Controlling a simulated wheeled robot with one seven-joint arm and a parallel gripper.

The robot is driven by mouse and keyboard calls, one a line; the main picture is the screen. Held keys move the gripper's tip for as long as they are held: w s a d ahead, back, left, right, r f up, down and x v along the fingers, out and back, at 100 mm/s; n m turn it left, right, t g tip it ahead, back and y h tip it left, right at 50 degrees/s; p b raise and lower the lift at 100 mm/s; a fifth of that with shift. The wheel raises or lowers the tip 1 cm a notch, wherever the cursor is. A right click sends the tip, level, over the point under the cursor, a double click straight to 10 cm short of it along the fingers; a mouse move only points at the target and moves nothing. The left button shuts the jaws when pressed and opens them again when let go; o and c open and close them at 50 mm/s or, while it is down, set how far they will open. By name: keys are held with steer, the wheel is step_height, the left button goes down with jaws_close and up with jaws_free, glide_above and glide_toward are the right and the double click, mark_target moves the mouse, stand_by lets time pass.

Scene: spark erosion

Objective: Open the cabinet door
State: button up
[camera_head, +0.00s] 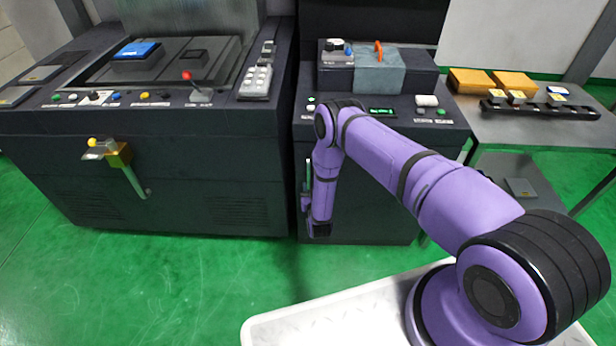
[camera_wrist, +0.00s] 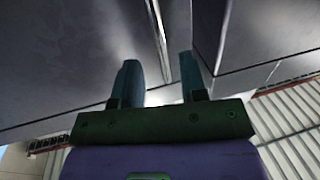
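The dark cabinet door (camera_head: 375,200) is the front of the right-hand machine in the head view. It looks shut there, partly hidden by my purple arm. A slim vertical bar handle (camera_head: 308,172) shows at its left side, just beside my forearm. In the wrist view the metal handle (camera_wrist: 157,35) runs down along the dark panel. My gripper (camera_wrist: 159,68) is open, with one finger on each side of the handle's line in the picture. I cannot tell whether the fingers touch it.
Green floor (camera_head: 190,285) in front is clear.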

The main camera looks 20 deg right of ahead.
mark_target(309, 177)
steer(key=shift+w+d, duration=0.2)
steer(key=shift+w, duration=1.4)
steer(key=shift+w+d, duration=0.2)
steer(key=shift+w, duration=1.35)
jaws_close()
